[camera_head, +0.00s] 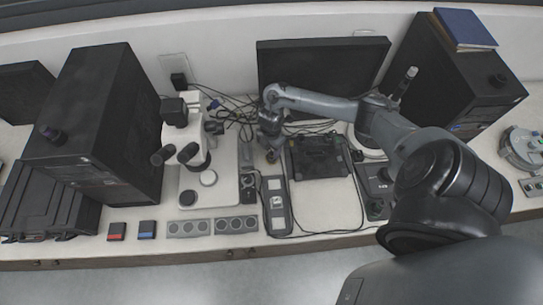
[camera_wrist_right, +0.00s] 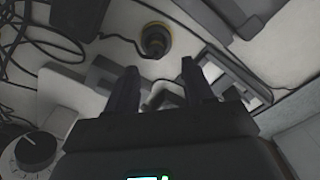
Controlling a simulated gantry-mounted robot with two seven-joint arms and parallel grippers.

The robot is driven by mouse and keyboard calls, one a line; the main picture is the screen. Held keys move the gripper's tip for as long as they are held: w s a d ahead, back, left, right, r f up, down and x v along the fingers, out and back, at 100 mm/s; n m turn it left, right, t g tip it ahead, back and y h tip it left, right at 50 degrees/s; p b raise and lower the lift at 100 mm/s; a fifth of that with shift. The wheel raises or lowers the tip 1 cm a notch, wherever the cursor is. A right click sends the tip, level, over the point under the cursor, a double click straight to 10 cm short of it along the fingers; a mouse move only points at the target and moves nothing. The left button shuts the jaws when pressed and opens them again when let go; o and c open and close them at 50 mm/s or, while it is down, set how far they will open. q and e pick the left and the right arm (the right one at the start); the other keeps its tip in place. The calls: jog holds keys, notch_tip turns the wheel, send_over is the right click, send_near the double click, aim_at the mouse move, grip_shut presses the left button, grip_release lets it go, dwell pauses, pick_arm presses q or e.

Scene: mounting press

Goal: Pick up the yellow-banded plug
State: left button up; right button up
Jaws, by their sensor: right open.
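The yellow-banded plug (camera_wrist_right: 155,40) shows in the right wrist view as a round dark thing with a yellow ring. It is on the white surface at the top, with a dark cable near it. My right gripper (camera_wrist_right: 160,75) is open, its two dark fingers apart and nothing between them. The plug appears just beyond the fingertips, roughly in line with the gap; the exact distance is unclear. In the head view my right gripper (camera_head: 270,145) points down behind the small control boxes, and the plug is too small or covered to make out clearly. My left gripper is not in view.
A microscope (camera_head: 188,150) stands left of my right gripper. A dark box (camera_head: 318,156) lies to its right, with loose cables around. A monitor (camera_head: 320,72) stands behind. A long grey panel (camera_head: 277,207) lies in front. A dial (camera_wrist_right: 35,150) shows in the wrist view.

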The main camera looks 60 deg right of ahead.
aim_at(272, 153)
jog(key=shift+w+d+f, duration=0.1)
jog(key=shift+d+f, duration=0.05)
jog(key=shift+f, duration=0.8)
jog(key=shift+s+d+f, duration=0.1)
jog(key=shift+d+f, duration=0.1)
jog(key=shift+f, duration=0.8)
jog(key=shift+w+d+f, duration=0.1)
jog(key=shift+d+f, duration=0.05)
jog(key=shift+f, duration=0.8)
grip_shut()
